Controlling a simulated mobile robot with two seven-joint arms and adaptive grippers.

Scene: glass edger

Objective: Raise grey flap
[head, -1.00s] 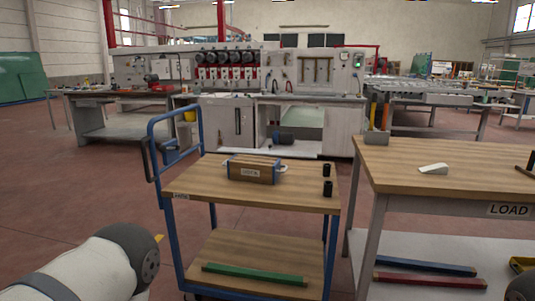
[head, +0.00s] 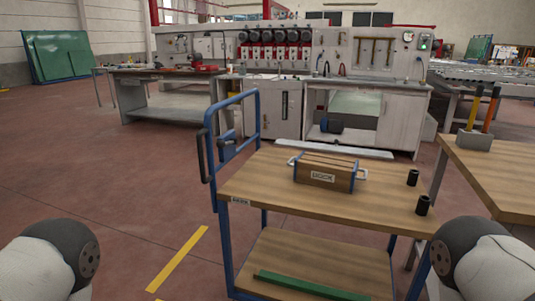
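The glass edger (head: 290,55) stands across the aisle, a long white-grey machine with a row of red and black units along its upper front. A flat light-grey panel (head: 335,148) juts out low at its front, partly behind the cart; I cannot tell whether this is the grey flap. An open bay (head: 355,112) shows above that panel. Rounded parts of my two arms show in the lower left and lower right corners. Neither gripper is in view.
A wooden table (head: 500,175) is at right. Red floor with a yellow line (head: 180,260) is clear at left.

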